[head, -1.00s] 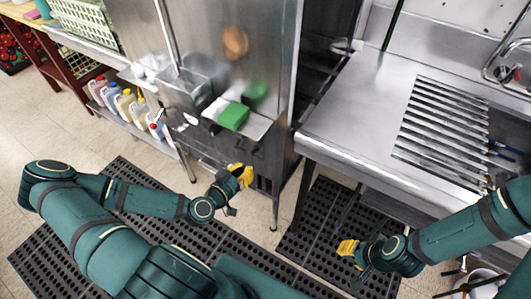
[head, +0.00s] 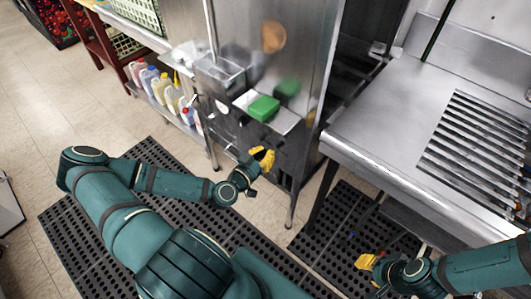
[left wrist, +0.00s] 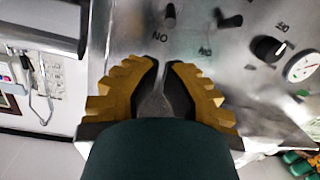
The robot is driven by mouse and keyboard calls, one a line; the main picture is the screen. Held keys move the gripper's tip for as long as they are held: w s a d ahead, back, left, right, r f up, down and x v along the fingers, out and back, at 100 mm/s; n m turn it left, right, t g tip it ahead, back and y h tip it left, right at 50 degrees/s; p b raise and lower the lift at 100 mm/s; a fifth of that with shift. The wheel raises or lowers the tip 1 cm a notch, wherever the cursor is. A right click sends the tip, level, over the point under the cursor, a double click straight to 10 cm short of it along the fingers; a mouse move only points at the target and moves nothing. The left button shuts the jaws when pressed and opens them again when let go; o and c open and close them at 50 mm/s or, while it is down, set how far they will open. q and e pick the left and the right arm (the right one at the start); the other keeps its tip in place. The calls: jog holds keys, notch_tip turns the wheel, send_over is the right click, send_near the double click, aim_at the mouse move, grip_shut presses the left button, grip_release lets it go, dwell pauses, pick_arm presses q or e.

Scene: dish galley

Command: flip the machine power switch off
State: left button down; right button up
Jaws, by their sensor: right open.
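The stainless dish machine's front panel (head: 262,132) stands at the centre of the head view, with small dark controls low on it. The left wrist view shows the panel close up, with a dark lever or knob (left wrist: 169,15) above a label reading NO, a second dark knob (left wrist: 228,20), a black dial (left wrist: 267,48) and a round gauge (left wrist: 300,67). I cannot tell which is the power switch. My right gripper (head: 368,262) is open and empty, low over the mat.
A green block (head: 263,108) lies on a small ledge above the panel. A steel drainboard counter (head: 385,125) with a slatted rack (head: 475,150) stands to the right. Bottles (head: 160,88) line a low shelf at left. Black perforated mats (head: 325,240) cover the floor.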

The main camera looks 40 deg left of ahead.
aim_at(278, 145)
pick_arm(q)
jog(key=w, duration=0.7)
jog(key=shift+w+f, duration=0.15)
jog(key=shift+f, duration=0.2)
jog(key=shift+s+f+b, duration=0.5)
jog(key=shift+s+b, duration=0.05)
dwell(0.6)
jog(key=shift+f, duration=0.15)
jog(key=shift+s+f+b, duration=0.25)
jog(key=shift+f+b, duration=0.1)
jog(key=shift+f, duration=0.15)
jog(key=shift+s+f+b, duration=0.25)
jog(key=shift+f+b, duration=0.05)
jog(key=shift+f, duration=0.25)
